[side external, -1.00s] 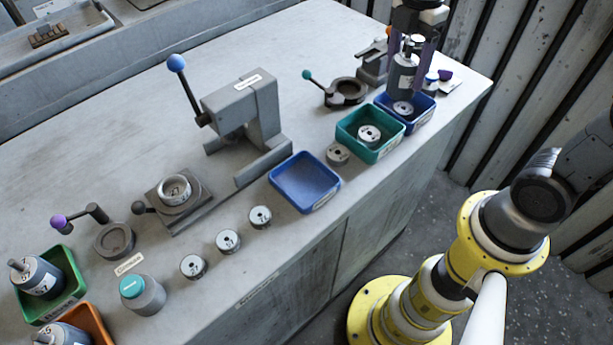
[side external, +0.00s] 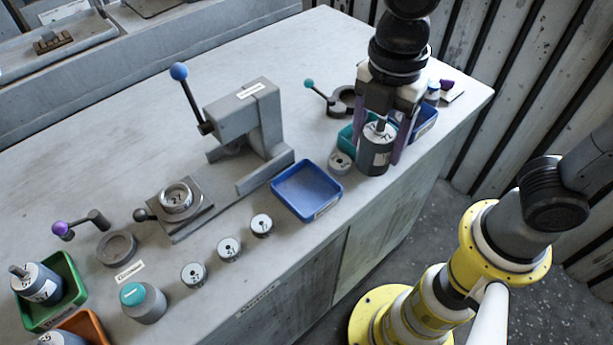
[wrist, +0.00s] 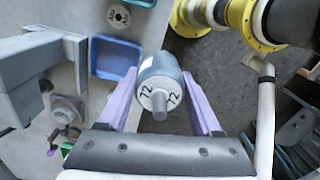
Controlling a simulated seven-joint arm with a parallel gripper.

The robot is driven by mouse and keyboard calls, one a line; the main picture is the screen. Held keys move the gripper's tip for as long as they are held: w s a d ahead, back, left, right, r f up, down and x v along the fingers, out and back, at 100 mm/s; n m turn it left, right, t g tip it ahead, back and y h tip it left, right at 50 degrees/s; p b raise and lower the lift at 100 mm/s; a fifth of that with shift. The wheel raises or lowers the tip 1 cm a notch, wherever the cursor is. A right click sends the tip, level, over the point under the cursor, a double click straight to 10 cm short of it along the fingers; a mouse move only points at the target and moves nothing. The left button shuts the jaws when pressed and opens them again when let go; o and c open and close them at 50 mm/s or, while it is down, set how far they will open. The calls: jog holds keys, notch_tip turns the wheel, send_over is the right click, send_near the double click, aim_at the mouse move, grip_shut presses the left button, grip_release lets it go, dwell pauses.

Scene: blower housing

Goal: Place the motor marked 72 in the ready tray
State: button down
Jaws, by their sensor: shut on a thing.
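My gripper (side external: 378,152) is shut on the motor marked 72 (side external: 375,160), a grey cylinder with a shaft. In the wrist view the motor (wrist: 158,75) sits between the purple fingers, shaft toward the camera, with "72" readable on its end face. It is held upright in the side view, in front of the teal tray (side external: 346,136), which is mostly hidden. An empty blue tray (side external: 307,190) stands left of the gripper. Another blue tray (side external: 427,122) is behind the gripper, partly hidden. I cannot read which tray is marked ready.
A lever press (side external: 245,125) stands left of the empty blue tray. Several small discs (side external: 229,248) line the bench's front. A green tray (side external: 62,306) with a motor and an orange tray (side external: 88,325) are at the front left.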

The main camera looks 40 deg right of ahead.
jog(key=w+a+f, duration=0.2)
jog(key=w, duration=0.1)
jog(key=w+a+f, duration=0.1)
jog(key=w+f, duration=0.2)
jog(key=w+a+f, duration=0.2)
jog(key=f, duration=0.1)
jog(key=shift+w+a, duration=0.3)
jog(key=shift+w, duration=0.1)
jog(key=shift+w+a+f, duration=0.1)
jog(key=shift+f, duration=0.8)
jog(key=shift+w+a+f, duration=0.1)
jog(key=shift+f, duration=0.75)
jog(key=shift+f, duration=0.1)
jog(key=shift+c, duration=0.3)
grip_release()
jog(key=shift+d+f, duration=0.1)
notch_tip(320, 180, up, 12)
jog(key=shift+r, duration=0.2)
